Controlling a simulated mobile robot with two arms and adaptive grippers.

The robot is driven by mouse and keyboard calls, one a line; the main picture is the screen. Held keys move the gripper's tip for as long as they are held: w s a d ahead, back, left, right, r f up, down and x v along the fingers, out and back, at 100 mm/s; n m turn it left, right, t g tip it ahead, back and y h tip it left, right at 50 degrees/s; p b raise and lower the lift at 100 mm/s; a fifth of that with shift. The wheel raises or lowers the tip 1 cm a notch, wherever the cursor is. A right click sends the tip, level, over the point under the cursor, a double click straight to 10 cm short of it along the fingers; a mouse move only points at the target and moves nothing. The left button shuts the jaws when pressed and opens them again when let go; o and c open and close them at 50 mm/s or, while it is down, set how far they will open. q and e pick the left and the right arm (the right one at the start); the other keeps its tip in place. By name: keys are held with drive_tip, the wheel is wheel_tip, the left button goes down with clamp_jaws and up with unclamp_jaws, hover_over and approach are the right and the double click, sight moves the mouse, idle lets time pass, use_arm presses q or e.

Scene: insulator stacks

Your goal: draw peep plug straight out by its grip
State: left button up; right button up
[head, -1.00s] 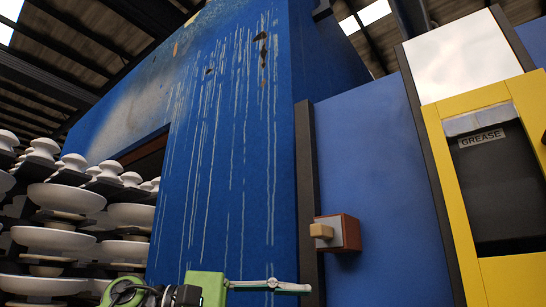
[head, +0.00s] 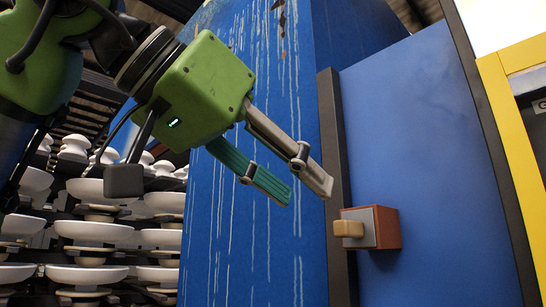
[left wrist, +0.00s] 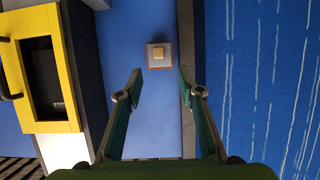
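The peep plug's tan grip (head: 348,229) sticks out from a grey-faced, red-brown block (head: 388,229) on the blue panel. In the left wrist view the grip (left wrist: 158,53) shows face-on, with a grey and red-brown border around it. My left gripper (head: 311,191) is open and empty, up and to the left of the grip in the head view. In the left wrist view its fingertips (left wrist: 159,77) stand apart, and the grip appears beyond them, between their lines and touching neither. My right gripper is in neither view.
A dark vertical strip (head: 334,150) runs beside the block, next to a streaked blue wall (head: 222,230). White insulator stacks (head: 95,232) stand at the left. A yellow frame (head: 515,150) is at the right. The blue panel (head: 420,120) around the block is clear.

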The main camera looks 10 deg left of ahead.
sight(339, 221)
use_arm(q)
drive_tip(key=p+x, duration=0.2)
drive_tip(key=x, duration=0.7)
drive_tip(key=shift+w+d, duration=0.3)
clamp_jaws()
drive_tip(key=shift+s+a, duration=0.1)
drive_tip(key=shift+s, duration=0.1)
drive_tip(key=shift+s+a, duration=0.75)
drive_tip(key=shift+s, duration=0.25)
drive_tip(key=s+a, duration=0.4)
drive_tip(key=s, duration=0.1)
drive_tip(key=shift+s, duration=0.4)
